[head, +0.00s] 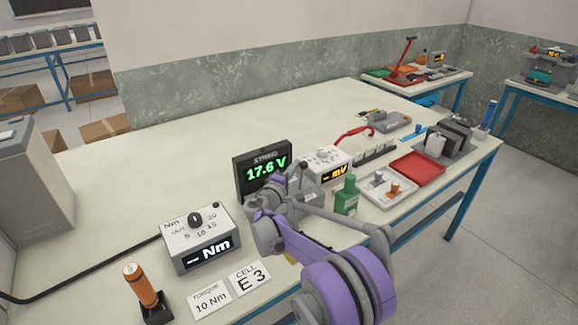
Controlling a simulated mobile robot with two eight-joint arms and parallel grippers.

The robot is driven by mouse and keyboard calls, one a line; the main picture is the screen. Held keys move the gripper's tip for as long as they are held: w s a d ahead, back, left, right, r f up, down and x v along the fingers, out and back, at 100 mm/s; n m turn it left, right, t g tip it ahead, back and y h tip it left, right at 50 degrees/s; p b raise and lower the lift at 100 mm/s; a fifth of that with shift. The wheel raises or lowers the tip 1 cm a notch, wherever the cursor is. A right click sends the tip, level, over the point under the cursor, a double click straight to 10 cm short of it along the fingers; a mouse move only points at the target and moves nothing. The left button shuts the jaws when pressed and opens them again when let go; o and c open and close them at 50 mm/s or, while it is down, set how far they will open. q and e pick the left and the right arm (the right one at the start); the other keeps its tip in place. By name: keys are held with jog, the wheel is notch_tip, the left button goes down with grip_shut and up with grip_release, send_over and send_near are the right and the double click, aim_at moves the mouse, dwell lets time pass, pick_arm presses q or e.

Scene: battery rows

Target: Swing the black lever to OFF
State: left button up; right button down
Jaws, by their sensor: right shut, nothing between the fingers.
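I cannot clearly make out the black lever; my right arm covers part of the equipment at mid-table. The black display (262,172) stands there and reads 17.6 V in green. My right gripper (280,187) is in front of its lower right part, with its fingertips small and partly hidden. It is shut and empty. I cannot tell whether it touches anything. A grey box (312,203) shows partly behind it on the right. My left gripper is not in view.
A grey Nm box (201,240) with a black knob stands to the left. An orange-handled tool (140,283) and two cards (250,278) are at the front. The table's back left is clear.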

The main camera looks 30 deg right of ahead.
aim_at(304, 170)
jog(key=s+m+h, duration=0.1)
jog(key=s+f+m+b, duration=0.1)
jog(key=s+m, duration=0.1)
jog(key=shift+s+d+m+h, duration=0.2)
jog(key=shift+m+h, duration=0.1)
jog(key=shift+h, duration=0.1)
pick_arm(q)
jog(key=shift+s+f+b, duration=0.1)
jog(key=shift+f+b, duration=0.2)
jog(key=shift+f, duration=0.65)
pick_arm(e)
jog(key=shift+s+f, duration=0.15)
jog(key=shift+s, duration=0.4)
jog(key=shift+f, duration=0.1)
